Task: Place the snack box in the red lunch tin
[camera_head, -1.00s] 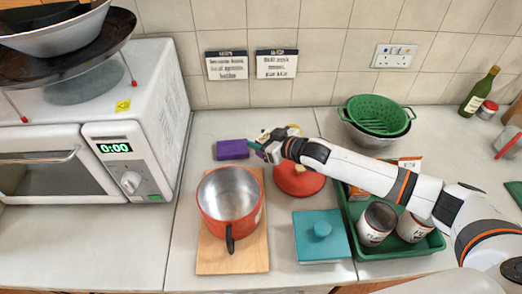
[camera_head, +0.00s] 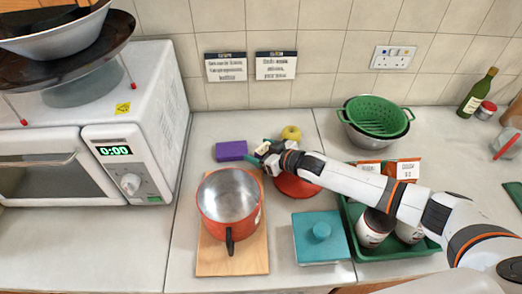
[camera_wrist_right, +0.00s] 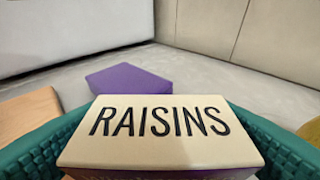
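The snack box, cream with "RAISINS" in dark letters, fills the middle of the right wrist view (camera_wrist_right: 160,130). It shows small in the head view (camera_head: 263,148). My right gripper (camera_head: 262,153) is shut on it, with a teal finger on each side. It is behind and to the right of the red, open, round vessel (camera_head: 206,205), which has a black handle and looks like a pot. This is the only open red container I see; its inside looks empty. It stands on a wooden board (camera_head: 245,262). My left gripper is not in view.
A purple block (camera_head: 231,151) lies left of my right gripper. A yellow fruit (camera_head: 291,133) is behind it, and a red lid (camera_head: 296,188) is partly under my arm. A teal lidded box (camera_head: 320,247) and green tray (camera_head: 400,250) stand to the right.

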